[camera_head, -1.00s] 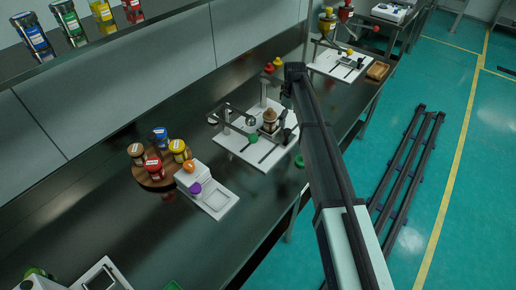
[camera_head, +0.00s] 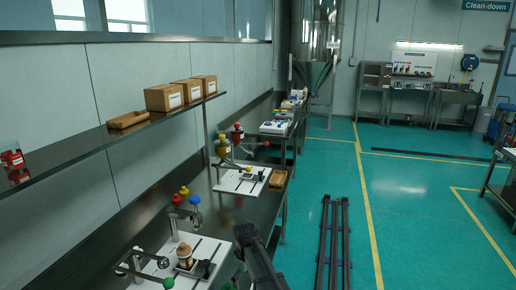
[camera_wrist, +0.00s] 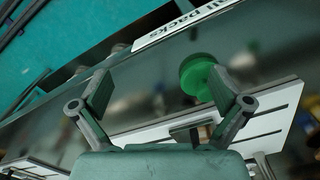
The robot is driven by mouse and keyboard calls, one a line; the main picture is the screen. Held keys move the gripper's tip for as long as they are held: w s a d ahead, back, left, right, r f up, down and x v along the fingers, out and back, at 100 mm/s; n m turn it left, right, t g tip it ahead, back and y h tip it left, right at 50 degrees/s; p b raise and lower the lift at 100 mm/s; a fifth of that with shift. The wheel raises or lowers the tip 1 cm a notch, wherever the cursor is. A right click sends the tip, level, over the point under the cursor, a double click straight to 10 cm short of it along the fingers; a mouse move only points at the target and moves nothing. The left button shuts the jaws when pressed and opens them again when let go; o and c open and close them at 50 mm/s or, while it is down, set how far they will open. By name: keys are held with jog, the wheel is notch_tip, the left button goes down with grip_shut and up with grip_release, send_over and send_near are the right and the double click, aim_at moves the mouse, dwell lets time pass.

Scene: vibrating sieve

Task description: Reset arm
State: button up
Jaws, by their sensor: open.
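My gripper (camera_wrist: 160,92) shows in the wrist view with its two fingers spread wide and nothing held between them. A green round piece (camera_wrist: 195,75) lies partly behind the right fingertip; I cannot tell whether they touch. In the head view part of my arm reaches up from the bottom, and my gripper is not visible there. Close to the arm, a white board (camera_head: 213,247) on the counter carries a metal stand and a brown-topped jar (camera_head: 184,256). A green knob (camera_head: 168,283) shows at the bottom edge.
The dark counter (camera_head: 222,208) runs away along the wall. Farther along it stand another white board (camera_head: 230,183) and a wooden tray (camera_head: 279,179). A shelf (camera_head: 75,150) holds cardboard boxes (camera_head: 164,97). Dark rails (camera_head: 333,240) lie on the floor at right, with open floor beyond.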

jog(key=s+d+f+m, duration=0.4)
jog(key=s+d+m, duration=0.1)
jog(key=s+d, duration=0.65)
jog(key=s+d+f+m, duration=0.5)
jog(key=s+d, duration=0.6)
jog(key=s, duration=0.1)
jog(key=s+f+g, duration=0.3)
jog(key=s+f, duration=0.6)
jog(key=s, duration=0.5)
jog(key=s+f+g, duration=0.3)
jog(key=s+f, duration=0.6)
jog(key=s, duration=0.5)
jog(key=shift+s+f+g, duration=0.2)
jog(key=shift+s+g, duration=0.15)
jog(key=shift+g, duration=0.05)
jog(key=shift+d, duration=0.1)
